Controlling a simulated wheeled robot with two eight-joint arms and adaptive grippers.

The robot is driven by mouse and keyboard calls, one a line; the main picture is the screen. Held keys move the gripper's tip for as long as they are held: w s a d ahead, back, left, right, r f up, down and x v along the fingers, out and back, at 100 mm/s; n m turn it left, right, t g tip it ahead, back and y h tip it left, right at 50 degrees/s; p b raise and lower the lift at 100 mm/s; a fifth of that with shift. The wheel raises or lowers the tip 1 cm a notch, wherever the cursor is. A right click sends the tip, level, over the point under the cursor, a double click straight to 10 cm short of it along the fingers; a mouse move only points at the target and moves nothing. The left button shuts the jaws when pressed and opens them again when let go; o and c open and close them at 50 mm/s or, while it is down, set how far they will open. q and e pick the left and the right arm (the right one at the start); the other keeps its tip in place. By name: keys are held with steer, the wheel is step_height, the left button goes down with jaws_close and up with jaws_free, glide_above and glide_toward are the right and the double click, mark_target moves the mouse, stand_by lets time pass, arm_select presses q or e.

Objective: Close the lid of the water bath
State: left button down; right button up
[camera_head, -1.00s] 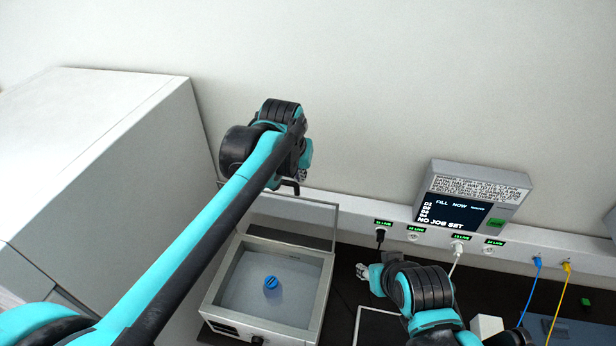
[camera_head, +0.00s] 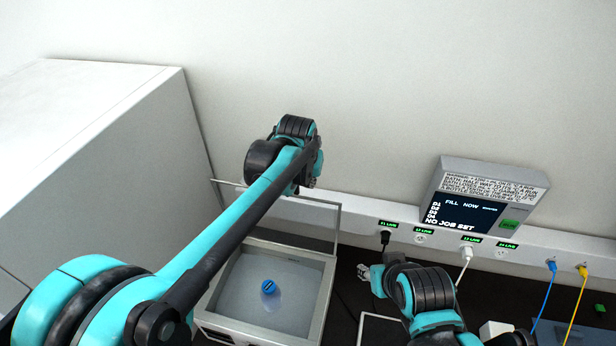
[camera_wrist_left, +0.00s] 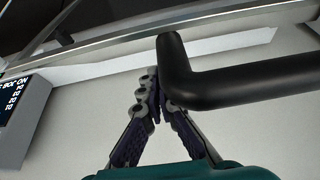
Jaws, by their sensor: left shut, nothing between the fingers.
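The water bath (camera_head: 318,297) is a grey open-topped box in the head view, with a blue-capped container (camera_head: 269,287) inside. Its clear lid (camera_head: 318,222) stands raised at the back of the bath. In the left wrist view, the lid's black bar handle (camera_wrist_left: 235,88) runs across the right, close to my left gripper. My left gripper (camera_wrist_left: 157,98) has its fingertips together and empty beside the handle's bend; contact cannot be told. In the head view its fingers are hidden behind my wrist, above the lid. My right gripper (camera_head: 364,273) is right of the bath, its fingers too small to judge.
A large white cabinet (camera_head: 110,150) stands left of the bath. A control screen (camera_head: 465,212) reading "NO JOB SET" sits above a white socket rail with plugged cables (camera_head: 466,255). The wall is close behind the lid.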

arm_select(q)
glide_above(310, 207)
steer(key=f, duration=0.4)
steer(key=shift+w+f, duration=0.25)
steer(key=shift+f, duration=0.1)
